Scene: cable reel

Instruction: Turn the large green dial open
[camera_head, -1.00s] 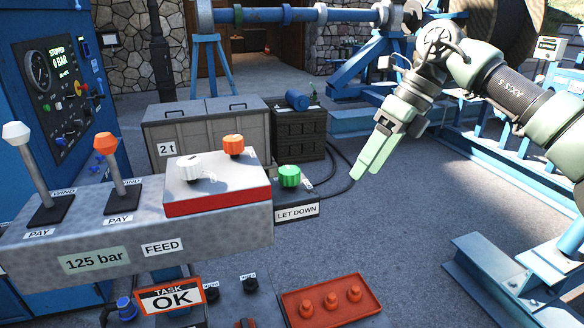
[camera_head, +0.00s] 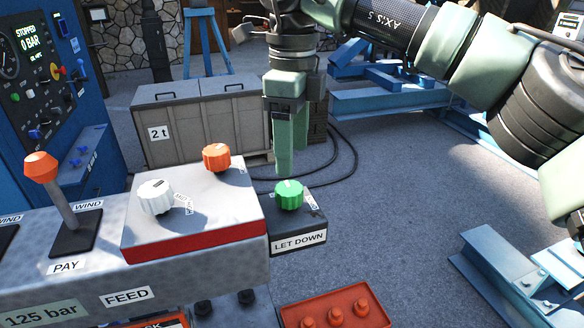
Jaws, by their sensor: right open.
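The green dial (camera_head: 289,195) sits on a small dark box with a "LET DOWN" label (camera_head: 299,242), at the right end of the grey control console. A pale mark shows on its top. My right gripper (camera_head: 291,168) points straight down just above and behind the dial, its pale green fingers apart from it or barely short of it; the exact gap is hard to judge. The fingers overlap in this view, and nothing shows between them. My left gripper is not in view.
An orange knob (camera_head: 217,157) and a white knob (camera_head: 155,197) stand on the console's raised plate, left of the dial. An orange-topped lever (camera_head: 42,168) rises farther left. A red tray with pegs (camera_head: 335,306) lies below. Grey crates (camera_head: 190,122) stand behind.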

